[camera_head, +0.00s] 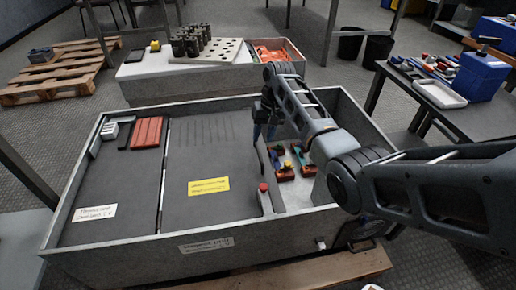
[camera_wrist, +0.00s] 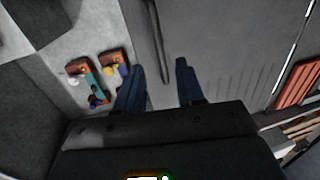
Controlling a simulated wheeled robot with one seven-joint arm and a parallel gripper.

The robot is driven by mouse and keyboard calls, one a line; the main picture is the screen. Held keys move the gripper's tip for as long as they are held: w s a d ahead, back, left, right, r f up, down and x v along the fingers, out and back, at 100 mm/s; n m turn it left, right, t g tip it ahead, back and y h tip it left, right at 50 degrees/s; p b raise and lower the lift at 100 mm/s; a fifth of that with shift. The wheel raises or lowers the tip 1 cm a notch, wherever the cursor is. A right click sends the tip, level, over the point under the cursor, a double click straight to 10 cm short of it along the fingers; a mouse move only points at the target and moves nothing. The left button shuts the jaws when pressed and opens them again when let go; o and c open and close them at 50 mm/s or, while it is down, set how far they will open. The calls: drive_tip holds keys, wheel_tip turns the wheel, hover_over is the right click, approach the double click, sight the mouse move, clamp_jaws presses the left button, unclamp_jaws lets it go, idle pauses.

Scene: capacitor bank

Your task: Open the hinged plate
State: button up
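The dark grey plate (camera_head: 210,150) with a yellow label (camera_head: 208,186) lies flat across the middle of a grey open-topped box. It also shows in the wrist view (camera_wrist: 215,45). A dark bar-like handle (camera_wrist: 155,40) runs along the plate near its edge beside the open bay. My gripper (camera_head: 266,128) is above the plate's right edge. In the wrist view its two blue fingers (camera_wrist: 157,72) are spread apart, with the bar's near end showing between them. I see nothing gripped. Whether the fingers touch the bar cannot be told.
The open bay right of the plate holds red-brown components (camera_head: 282,165). A grey post with a red knob (camera_head: 263,187) stands near the plate's front right corner. Box walls (camera_head: 150,262) surround everything. A red ribbed block (camera_head: 147,132) lies at the left.

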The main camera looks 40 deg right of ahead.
drive_tip(key=f, duration=0.1)
drive_tip(key=f+b, duration=0.1)
drive_tip(key=f, duration=0.1)
drive_tip(key=a+f+b, duration=0.1)
drive_tip(key=f, duration=0.1)
drive_tip(key=shift+w+f, duration=0.1)
drive_tip(key=shift+w, duration=0.2)
drive_tip(key=shift+c, duration=0.4)
clamp_jaws()
